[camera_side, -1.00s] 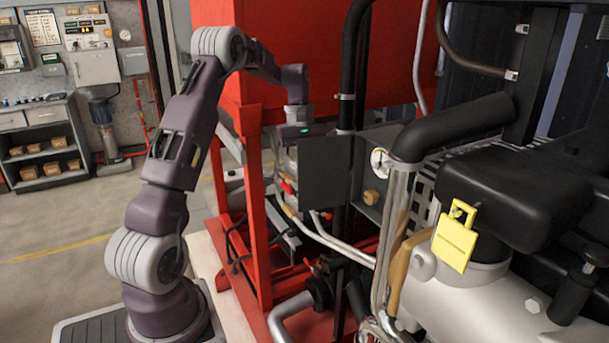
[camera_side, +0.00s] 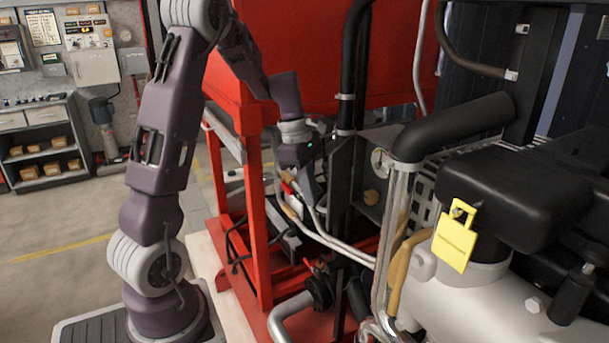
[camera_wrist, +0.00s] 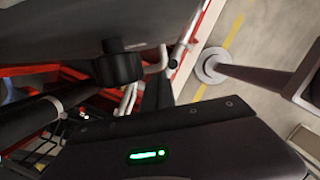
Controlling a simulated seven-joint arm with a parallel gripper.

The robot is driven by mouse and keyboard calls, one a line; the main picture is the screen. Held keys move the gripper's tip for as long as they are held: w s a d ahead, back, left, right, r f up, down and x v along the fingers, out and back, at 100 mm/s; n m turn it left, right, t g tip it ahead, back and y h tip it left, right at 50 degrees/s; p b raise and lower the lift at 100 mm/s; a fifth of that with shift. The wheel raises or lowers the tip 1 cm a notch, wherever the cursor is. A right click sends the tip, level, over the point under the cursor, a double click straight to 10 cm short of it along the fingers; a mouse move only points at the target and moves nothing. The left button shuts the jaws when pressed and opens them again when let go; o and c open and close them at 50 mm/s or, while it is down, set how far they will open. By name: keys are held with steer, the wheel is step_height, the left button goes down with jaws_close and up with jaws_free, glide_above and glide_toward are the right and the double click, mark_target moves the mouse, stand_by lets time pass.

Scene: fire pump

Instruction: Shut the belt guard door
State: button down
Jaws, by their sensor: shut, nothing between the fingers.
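The belt guard door is a dark grey panel (camera_side: 337,172) beside the black upright pipe in the side view. It now shows as a narrow strip, seen nearly edge-on. The open-fronted grey housing to its right still shows a round gauge (camera_side: 380,160) and a tan knob (camera_side: 371,197), so the door is not across it. My gripper (camera_side: 311,188) points down just left of the door and is shut and empty. I cannot tell whether it touches the door. In the wrist view its dark body with a green light fills the bottom; its fingertips are not clear.
A red frame post (camera_side: 256,210) stands left of my gripper, and a red tank (camera_side: 300,60) is above and behind. Silvery pipes (camera_side: 340,243) run below. A thick black pipe (camera_side: 450,128) and a yellow tag (camera_side: 455,242) are at the right.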

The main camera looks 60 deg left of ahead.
mark_target(333, 206)
steer(key=d+n, duration=0.2)
steer(key=w+d+n, duration=0.1)
steer(key=d+n, duration=0.1)
steer(key=w+d+n+y, duration=0.1)
steer(key=d+n, duration=0.1)
steer(key=shift+t, duration=0.4)
steer(key=shift+w+d+n+y, duration=0.3)
steer(key=shift+w+d+n, duration=0.25)
steer(key=shift+n, duration=0.45)
steer(key=shift+w+d, duration=0.8)
steer(key=shift+w, duration=0.35)
steer(key=shift+w+d, duration=0.1)
